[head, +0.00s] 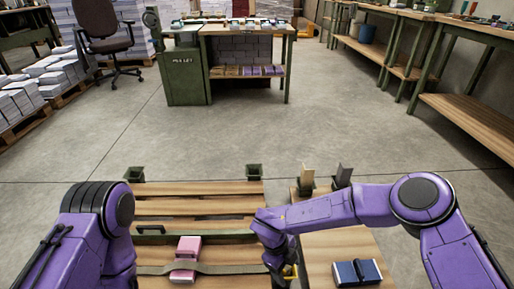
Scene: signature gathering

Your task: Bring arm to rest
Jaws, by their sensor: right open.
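My right arm reaches in from the right, and its gripper (287,273) points down near the gap between the slatted wooden surface (200,208) and the wooden board (318,246). The gripper is open; its fingertips are hard to make out near the bottom edge. My left arm (88,235) is at the lower left, with its gripper out of view. A pink block-like stack (187,247) sits on the slatted surface, left of my right gripper, with a dark strap (222,268) across it. A dark blue stack (357,272) lies on the board, right of the gripper.
Dark metal posts or brackets (135,174) stand at the far edges of the wooden surfaces. Beyond is open concrete floor (240,140). A green workbench (245,32), an office chair (104,40), paper stacks (22,97) and side benches (465,115) stand farther off.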

